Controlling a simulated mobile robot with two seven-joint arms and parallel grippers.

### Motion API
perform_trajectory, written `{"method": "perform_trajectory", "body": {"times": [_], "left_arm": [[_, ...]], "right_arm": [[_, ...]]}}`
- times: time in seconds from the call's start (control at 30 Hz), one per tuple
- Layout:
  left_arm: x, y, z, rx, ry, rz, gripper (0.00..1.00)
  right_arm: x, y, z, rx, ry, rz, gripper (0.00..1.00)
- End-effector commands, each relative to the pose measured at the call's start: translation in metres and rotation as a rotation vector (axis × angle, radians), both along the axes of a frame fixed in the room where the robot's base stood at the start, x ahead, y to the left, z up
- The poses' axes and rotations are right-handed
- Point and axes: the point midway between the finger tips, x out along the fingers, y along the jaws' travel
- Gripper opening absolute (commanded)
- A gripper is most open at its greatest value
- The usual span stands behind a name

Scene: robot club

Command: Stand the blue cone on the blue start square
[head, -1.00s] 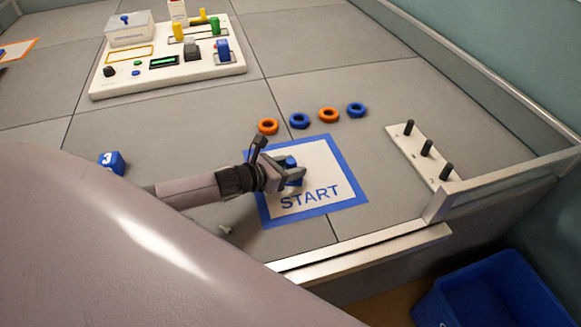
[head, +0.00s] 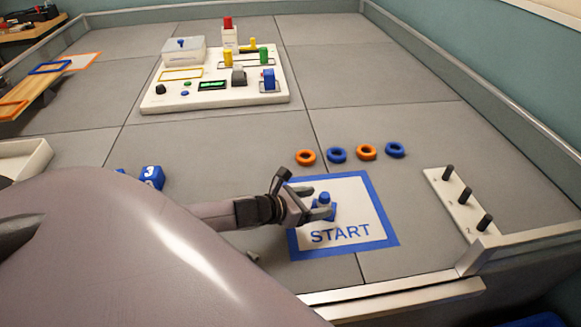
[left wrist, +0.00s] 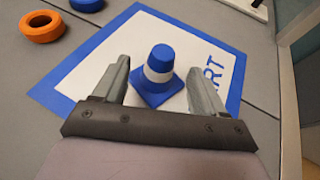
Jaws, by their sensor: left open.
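The blue cone (left wrist: 160,72) has a white band and a square blue base. It stands upright on the white inside of the blue-bordered START square, seen in the left wrist view. In the head view the cone (head: 324,204) is partly hidden by my left gripper (head: 318,204). The start square (head: 380,222) lies flat on the grey floor panel. My left gripper, also in the left wrist view (left wrist: 160,80), is open, with a finger on each side of the cone and gaps showing between fingers and cone. My right gripper is not in view.
Orange and blue rings (head: 366,152) lie in a row behind the square. A white peg board (head: 462,205) stands to the right by the metal edge rail. A control panel (head: 215,95) sits further back. Blue number cubes (head: 151,176) lie to the left.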

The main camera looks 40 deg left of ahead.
Motion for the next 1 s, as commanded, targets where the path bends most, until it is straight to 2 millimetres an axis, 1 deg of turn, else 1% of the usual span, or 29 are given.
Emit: {"method": "perform_trajectory", "body": {"times": [0.03,0.1,0.5,0.73,1.0], "left_arm": [[-0.008,0.003,0.003,0.001,0.004,0.000,0.71],[-0.017,0.005,0.006,0.001,0.003,-0.001,0.71],[-0.059,0.020,0.025,-0.001,0.002,0.001,0.71],[-0.071,0.025,0.031,-0.001,0.000,0.000,0.71],[-0.072,0.025,0.032,0.000,-0.001,0.000,0.71]], "right_arm": [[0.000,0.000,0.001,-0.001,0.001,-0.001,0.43],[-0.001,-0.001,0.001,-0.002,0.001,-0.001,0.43],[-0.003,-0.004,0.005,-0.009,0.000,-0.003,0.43],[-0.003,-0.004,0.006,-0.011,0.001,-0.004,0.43],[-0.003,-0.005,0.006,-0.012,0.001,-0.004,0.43]]}}
